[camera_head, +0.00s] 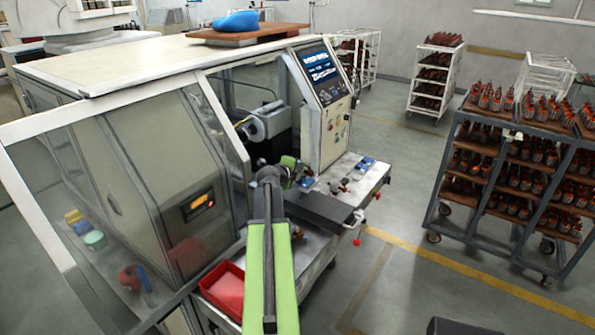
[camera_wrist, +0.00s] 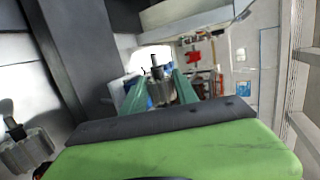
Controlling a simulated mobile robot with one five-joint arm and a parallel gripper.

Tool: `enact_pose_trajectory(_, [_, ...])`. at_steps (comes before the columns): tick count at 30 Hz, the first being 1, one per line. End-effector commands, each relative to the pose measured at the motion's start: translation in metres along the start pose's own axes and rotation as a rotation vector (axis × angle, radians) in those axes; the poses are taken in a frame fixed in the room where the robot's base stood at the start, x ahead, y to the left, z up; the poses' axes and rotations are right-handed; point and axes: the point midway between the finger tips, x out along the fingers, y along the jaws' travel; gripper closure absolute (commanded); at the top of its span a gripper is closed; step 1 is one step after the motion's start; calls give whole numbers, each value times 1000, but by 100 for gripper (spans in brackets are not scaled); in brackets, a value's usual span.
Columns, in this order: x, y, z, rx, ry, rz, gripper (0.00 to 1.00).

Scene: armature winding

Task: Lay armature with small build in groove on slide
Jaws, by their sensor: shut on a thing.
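My gripper (camera_wrist: 157,80) is shut on an armature (camera_wrist: 161,93). The armature is a grey, ribbed core with a dark shaft, and it stands between the two teal fingers in the wrist view. In the head view my gripper (camera_head: 296,166) is above the machine's front ledge, close to the work opening. The held armature is small and partly hidden there. A second armature (camera_wrist: 25,152) lies at the lower left of the wrist view, apart from my gripper. I cannot make out the slide's groove clearly in either view.
The winding machine's control panel (camera_head: 320,80) rises just behind my gripper. Its ledge (camera_head: 352,181) carries small blue fixtures (camera_head: 366,162). A red bin (camera_head: 224,290) sits at the lower left. Racks of armatures (camera_head: 515,170) stand right, across clear floor.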

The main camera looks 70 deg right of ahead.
Motion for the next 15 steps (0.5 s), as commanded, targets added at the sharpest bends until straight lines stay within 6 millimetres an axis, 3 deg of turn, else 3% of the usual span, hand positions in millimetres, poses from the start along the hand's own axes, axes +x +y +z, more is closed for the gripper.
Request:
enact_pose_trajectory(2, [0,4,-1,8,4,9,100])
enact_pose_trajectory(3, [0,4,-1,8,4,9,61])
enact_pose_trajectory(6, [0,4,-1,8,4,9,48])
enact_pose_trajectory(8, [0,3,-1,8,5,10,40])
enact_pose_trajectory(11, [-4,-4,-1,8,4,9,39])
enact_pose_trajectory(15, [-17,-30,0,8,3,6,39])
